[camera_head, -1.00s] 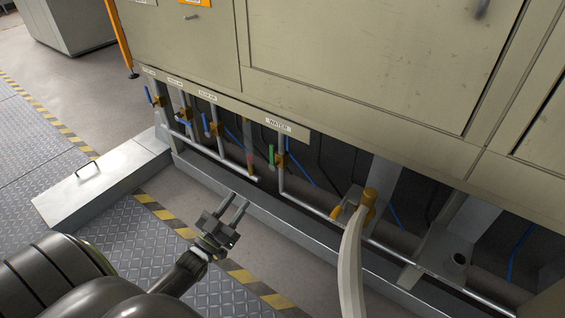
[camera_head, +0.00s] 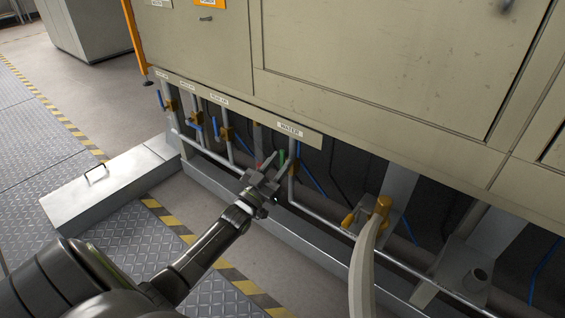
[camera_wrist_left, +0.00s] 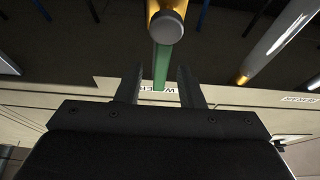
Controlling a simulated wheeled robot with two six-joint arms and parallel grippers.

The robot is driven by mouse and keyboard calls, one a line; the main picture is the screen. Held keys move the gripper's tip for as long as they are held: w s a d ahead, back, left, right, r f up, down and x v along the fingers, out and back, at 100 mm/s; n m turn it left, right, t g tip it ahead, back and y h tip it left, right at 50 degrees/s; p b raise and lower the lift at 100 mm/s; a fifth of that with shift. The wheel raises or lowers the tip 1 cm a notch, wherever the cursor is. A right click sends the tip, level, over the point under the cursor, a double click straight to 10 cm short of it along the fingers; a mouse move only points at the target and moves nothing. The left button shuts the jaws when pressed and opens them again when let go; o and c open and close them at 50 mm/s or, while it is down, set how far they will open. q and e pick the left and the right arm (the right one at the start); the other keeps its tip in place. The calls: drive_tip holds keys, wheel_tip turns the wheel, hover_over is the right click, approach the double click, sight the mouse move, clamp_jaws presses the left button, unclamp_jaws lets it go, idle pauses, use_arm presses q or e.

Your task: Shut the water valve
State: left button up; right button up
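The water valve has a green lever handle (camera_head: 282,157) on a brass body (camera_head: 292,168), on the vertical pipe under the WATER label (camera_head: 289,129). My left gripper (camera_head: 279,163) is open, with its two fingers pointing at the lever. In the left wrist view the green lever (camera_wrist_left: 161,66) hangs between the open fingertips (camera_wrist_left: 160,82), with the round end of the brass valve (camera_wrist_left: 165,25) beyond them. The fingers do not appear closed on the lever. The right gripper is not in view.
Valves with blue levers (camera_head: 215,127) stand on pipes to the left. The beige furnace panel (camera_head: 380,80) overhangs the pipes. A brass fitting with a pale hose (camera_head: 366,265) is to the right. A grey metal box (camera_head: 105,195) lies on the floor at left.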

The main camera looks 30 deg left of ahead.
use_arm(q)
drive_tip(key=shift+x, duration=0.9)
clamp_jaws()
